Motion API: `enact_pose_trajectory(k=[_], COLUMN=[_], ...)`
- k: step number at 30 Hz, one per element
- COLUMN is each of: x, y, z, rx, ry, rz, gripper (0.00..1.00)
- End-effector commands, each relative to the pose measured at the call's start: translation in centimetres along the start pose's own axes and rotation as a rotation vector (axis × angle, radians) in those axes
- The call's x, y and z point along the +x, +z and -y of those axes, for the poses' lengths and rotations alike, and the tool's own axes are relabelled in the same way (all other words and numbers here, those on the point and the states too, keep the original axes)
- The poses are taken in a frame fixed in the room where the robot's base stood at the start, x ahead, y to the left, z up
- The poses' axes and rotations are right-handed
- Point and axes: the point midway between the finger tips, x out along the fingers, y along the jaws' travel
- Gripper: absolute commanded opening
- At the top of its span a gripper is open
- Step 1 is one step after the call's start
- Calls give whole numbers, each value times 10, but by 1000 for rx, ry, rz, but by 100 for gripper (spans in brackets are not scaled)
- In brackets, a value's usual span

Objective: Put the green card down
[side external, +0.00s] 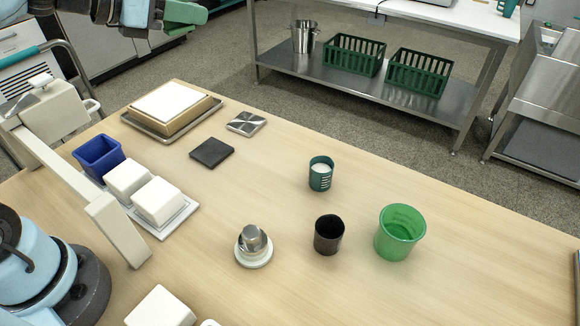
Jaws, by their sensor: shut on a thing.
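I cannot make out a green card anywhere on the table. Parts of my arm cross the top left corner, cut off by the picture's edge. A green shape (185,12) shows at the end of them; I cannot tell whether it is the card or something else. My gripper's fingers are not visible, so their hold on anything is hidden. On the wooden table (270,140) lie a flat dark square pad (211,152) and a shiny metal square plate (246,123).
A green bucket (399,232), black cup (328,235), teal cup (320,174) and metal piece on a white base (253,246) stand at centre and right. A blue bin (99,157), white blocks (157,201) and a cream-topped tray (171,106) are left. The table's middle has free room.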

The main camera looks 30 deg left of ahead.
Motion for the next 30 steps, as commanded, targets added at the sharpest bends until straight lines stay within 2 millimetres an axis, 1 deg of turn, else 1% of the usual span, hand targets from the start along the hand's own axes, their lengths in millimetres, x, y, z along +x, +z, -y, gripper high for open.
enact_pose_trajectory(k=[2,4,5,7,8,9,11,12,14,15,17,18,20,21,23,24,26,27,30], x=[4,12,16,26,31,37,44,47,50,50,49,46,41,36,27,19,6,-4,-29], y=[-1,-3,-5,-10,-12,-16,-24,-30,-39,-46,-56,-64,-76,-85,-99,-108,-124,-134,-159], z=[7,20,27,51,63,81,110,128,157,176,204,222,249,266,291,306,329,342,371], rx=[9,30,41,78,96,123,166,194,237,267,309,340,383,412,457,487,531,561,632], ry=[-26,-75,-106,-194,-238,-303,-407,-476,-580,-650,-754,-825,-930,-1002,-1109,-1181,-1290,-1362,-1533], rz=[0,0,-1,0,0,0,0,1,1,0,1,1,2,2,1,2,3,2,2], gripper=[0,0,0,0,0,0,0,0,0,0,0,0,0,0,0,0,0,0,0])
